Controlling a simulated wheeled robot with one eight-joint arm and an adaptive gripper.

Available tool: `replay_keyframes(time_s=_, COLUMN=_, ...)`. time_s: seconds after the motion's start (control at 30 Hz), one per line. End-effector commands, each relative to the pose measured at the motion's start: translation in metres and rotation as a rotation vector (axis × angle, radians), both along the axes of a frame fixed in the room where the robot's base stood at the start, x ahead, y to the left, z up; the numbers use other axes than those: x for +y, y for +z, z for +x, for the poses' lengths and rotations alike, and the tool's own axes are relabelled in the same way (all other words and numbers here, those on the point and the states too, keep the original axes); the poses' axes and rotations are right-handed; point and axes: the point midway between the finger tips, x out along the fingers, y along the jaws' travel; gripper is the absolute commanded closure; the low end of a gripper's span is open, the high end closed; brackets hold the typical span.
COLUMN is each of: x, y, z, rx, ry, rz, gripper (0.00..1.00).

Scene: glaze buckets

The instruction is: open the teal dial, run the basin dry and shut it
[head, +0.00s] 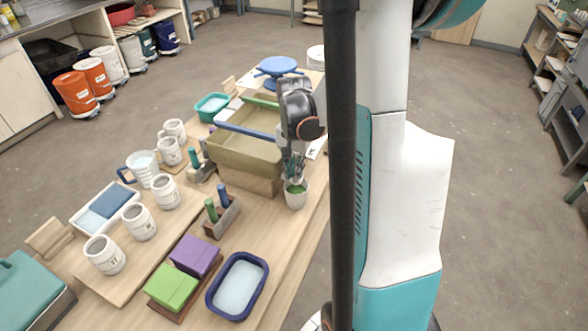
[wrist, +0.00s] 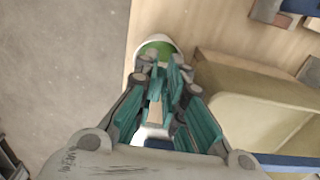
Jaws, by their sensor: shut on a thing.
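The khaki basin (head: 232,151) stands on a wooden block on the table; its inside also shows at the right of the wrist view (wrist: 250,95). My gripper (head: 294,172) is at the basin's near right corner, pointing down. Its teal-padded fingers (wrist: 162,80) are closed in on the teal dial, which they and the wrist hide, so its turn cannot be read. A white cup with green inside (head: 296,193) stands just below the fingertips; it also shows in the wrist view (wrist: 157,48). I cannot see a stream or tell the level in the basin.
A blue bar lies across the basin. A wooden holder with green and blue handles (head: 222,217), purple (head: 195,256) and green blocks and a navy tray (head: 238,286) stand nearer. White mugs (head: 139,222) are at left. A blue turntable (head: 278,66) is behind.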

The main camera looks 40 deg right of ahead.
Motion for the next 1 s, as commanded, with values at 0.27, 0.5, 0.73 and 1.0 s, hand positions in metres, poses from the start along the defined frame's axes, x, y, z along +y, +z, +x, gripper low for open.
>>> replay_keyframes(time_s=0.27, x=0.0, y=0.0, z=0.0, rx=-0.001, ry=0.0, rz=0.0, gripper=0.82)
replay_keyframes(time_s=0.5, x=0.0, y=0.005, z=0.0, rx=0.0, ry=0.0, rz=0.0, gripper=0.82)
replay_keyframes(time_s=0.73, x=0.0, y=0.04, z=0.0, rx=0.0, ry=0.0, rz=0.0, gripper=0.82)
replay_keyframes(time_s=1.0, x=0.0, y=0.091, z=0.0, rx=0.0, ry=0.0, rz=0.0, gripper=0.82)
